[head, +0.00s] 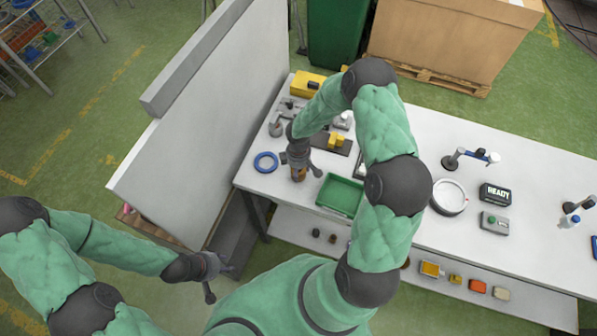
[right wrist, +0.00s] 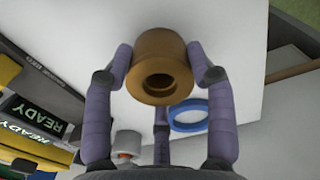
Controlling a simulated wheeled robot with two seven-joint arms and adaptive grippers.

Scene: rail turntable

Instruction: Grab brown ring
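The brown ring (right wrist: 160,65) is a thick bronze-brown ring with a hole in its middle. In the right wrist view it sits between the fingers of my right gripper (right wrist: 162,72), with a finger close on either side. I cannot tell whether they touch it. In the head view the ring (head: 298,175) shows just below my right gripper (head: 300,168), over the near left end of the white table (head: 262,186). The right fingers look spread. My left gripper (head: 214,280) is open and empty, low and in front of the grey panel.
A blue ring (head: 265,162) lies on the table left of my right gripper; it also shows in the right wrist view (right wrist: 187,116). A green tray (head: 340,194) is close on the right. A tall grey panel (head: 205,105) stands on the left.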

